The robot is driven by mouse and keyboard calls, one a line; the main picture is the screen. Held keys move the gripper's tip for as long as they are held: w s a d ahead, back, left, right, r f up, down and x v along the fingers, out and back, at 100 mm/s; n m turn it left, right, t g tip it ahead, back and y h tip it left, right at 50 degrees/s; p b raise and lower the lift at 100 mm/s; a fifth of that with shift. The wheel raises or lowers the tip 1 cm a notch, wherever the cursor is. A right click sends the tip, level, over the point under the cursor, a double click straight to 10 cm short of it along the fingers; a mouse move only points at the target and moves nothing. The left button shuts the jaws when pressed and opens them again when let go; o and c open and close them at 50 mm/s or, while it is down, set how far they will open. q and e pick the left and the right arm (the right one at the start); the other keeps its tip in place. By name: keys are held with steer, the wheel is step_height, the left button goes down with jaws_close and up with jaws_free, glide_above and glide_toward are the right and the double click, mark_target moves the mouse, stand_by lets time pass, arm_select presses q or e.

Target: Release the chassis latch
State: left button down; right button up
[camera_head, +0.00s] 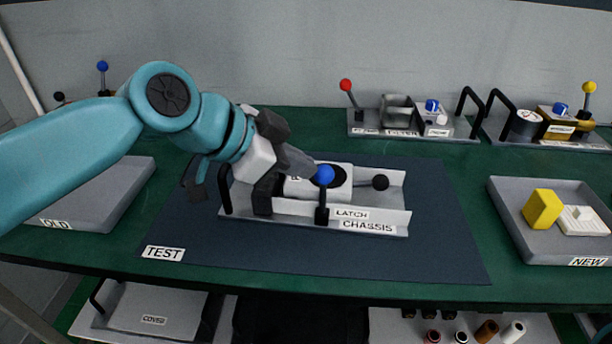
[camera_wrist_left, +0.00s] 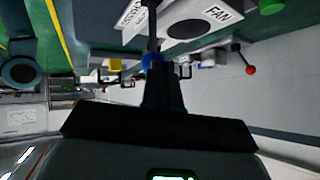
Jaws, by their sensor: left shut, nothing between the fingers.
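The chassis (camera_head: 376,223) is a grey open tray on the dark test mat (camera_head: 210,250). Its latch is a dark upright lever with a blue ball knob (camera_head: 324,175) beside the LATCH label (camera_head: 351,213). A white block with a round black opening (camera_head: 326,178) sits inside; the wrist view shows it labelled FAN (camera_wrist_left: 205,22). My left gripper (camera_head: 305,165) is shut and empty, its tips just left of the blue knob. In the left wrist view the blue knob (camera_wrist_left: 152,61) shows right at the fingertips; I cannot tell if they touch. My right gripper is not in view.
A grey NEW tray (camera_head: 520,250) at right holds a yellow block (camera_head: 542,208) and a white part. An OLD tray (camera_head: 110,205) stands at left. Other module trays line the back wall. The mat's right side is clear.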

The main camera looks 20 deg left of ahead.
arm_select(q)
steer(key=shift+s+f+t+b, duration=0.2)
steer(key=shift+s+t+b, duration=0.3)
steer(key=shift+t+b, duration=0.35)
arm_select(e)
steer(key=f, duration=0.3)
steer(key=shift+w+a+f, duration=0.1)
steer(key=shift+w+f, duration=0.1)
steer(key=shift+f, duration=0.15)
arm_select(q)
steer(key=shift+s+d, duration=0.1)
steer(key=shift+r, duration=0.1)
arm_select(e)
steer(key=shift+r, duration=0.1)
arm_select(q)
steer(key=shift+r+p, duration=0.5)
steer(key=shift+r, duration=0.25)
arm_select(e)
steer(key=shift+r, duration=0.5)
